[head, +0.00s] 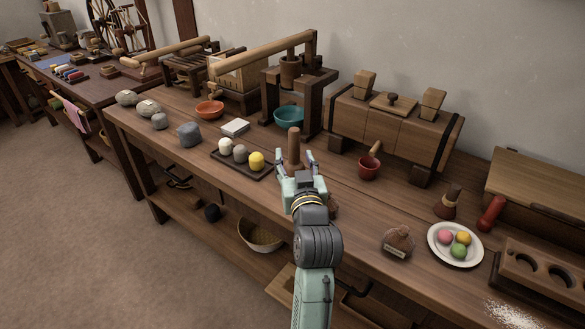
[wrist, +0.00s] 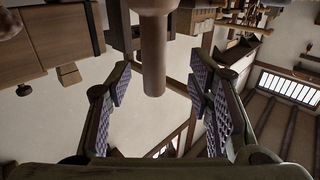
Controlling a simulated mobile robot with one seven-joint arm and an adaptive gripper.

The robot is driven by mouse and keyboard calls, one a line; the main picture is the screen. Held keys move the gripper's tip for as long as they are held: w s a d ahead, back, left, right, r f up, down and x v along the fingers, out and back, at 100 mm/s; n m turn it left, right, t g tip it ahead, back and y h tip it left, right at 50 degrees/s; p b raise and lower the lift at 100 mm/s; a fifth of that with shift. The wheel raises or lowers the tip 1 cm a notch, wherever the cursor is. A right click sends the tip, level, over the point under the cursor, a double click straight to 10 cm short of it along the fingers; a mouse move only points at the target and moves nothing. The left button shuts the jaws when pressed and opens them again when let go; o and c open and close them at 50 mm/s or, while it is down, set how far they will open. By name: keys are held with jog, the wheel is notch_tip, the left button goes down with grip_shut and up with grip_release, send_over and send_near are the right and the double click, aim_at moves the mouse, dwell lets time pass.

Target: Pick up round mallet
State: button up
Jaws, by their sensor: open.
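The round mallet (head: 293,146) shows in the head view as an upright brown wooden cylinder on the bench, just beyond my gripper (head: 296,160). Its lower part is hidden behind my gripper. In the wrist view a plain wooden shaft (wrist: 153,60), which looks like the mallet's handle, comes down from the top edge between the open fingers of my gripper (wrist: 159,82). Clear gaps show on both sides of the shaft, so the fingers do not appear to touch it.
A dark tray (head: 252,173) with white, grey and yellow balls lies left of my gripper. A red cup (head: 368,168) stands to the right. A wooden press (head: 302,95) and a large wooden chest (head: 388,130) stand behind. A white plate (head: 433,253) of coloured balls is front right.

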aim_at(295, 147)
jog(key=w, duration=0.1)
jog(key=w+p, duration=0.1)
jog(key=w, duration=0.1)
jog(key=w+r, duration=0.1)
jog(key=w, duration=0.1)
jog(key=shift+p, duration=0.3)
jog(key=shift+w+a+f, duration=0.1)
jog(key=shift+w+f, duration=0.05)
jog(key=shift+w, duration=0.3)
grip_shut()
